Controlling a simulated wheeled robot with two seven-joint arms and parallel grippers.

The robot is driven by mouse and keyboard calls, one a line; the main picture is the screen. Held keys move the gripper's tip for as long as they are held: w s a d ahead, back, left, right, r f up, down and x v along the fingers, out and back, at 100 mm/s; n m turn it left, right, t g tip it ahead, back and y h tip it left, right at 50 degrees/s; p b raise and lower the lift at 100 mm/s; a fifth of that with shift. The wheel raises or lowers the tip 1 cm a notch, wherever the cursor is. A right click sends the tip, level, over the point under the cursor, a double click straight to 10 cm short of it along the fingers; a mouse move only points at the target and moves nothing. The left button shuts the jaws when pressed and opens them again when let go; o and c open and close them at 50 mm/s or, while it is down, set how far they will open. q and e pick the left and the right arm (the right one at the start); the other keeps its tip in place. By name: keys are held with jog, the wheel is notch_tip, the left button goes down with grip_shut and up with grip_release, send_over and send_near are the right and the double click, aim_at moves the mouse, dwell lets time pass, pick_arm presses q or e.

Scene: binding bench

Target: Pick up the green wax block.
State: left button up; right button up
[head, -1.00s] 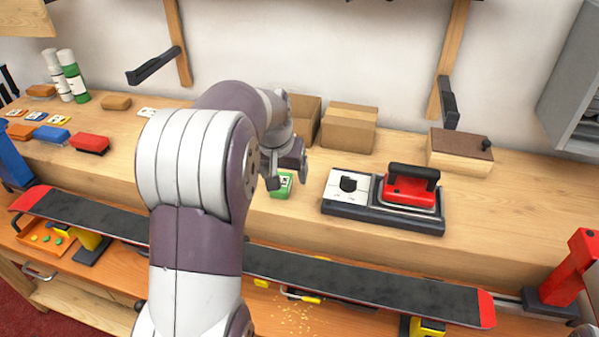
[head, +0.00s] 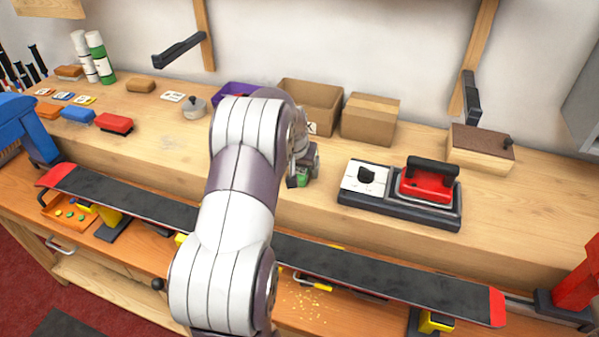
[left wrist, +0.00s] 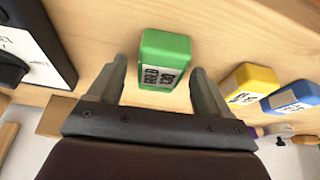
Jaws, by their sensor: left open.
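The green wax block (left wrist: 163,58) lies on the wooden bench in the left wrist view, with a white label facing my gripper. My left gripper (left wrist: 158,78) is open, with one finger on each side of the block's near part; I cannot tell whether either finger touches it. In the head view the left gripper (head: 301,176) is at the bench top, left of the waxing iron, and a small part of the green block (head: 302,181) shows by its fingers. My arm hides much of this area. My right gripper is not in view.
A red iron (head: 428,184) on its dark base stands right of the gripper. Cardboard boxes (head: 370,119) stand behind. Yellow (left wrist: 250,85) and blue (left wrist: 293,97) blocks lie right of the green one in the left wrist view.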

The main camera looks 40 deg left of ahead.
pick_arm(q)
jog(key=c, duration=1.2)
jog(key=shift+r, duration=0.1)
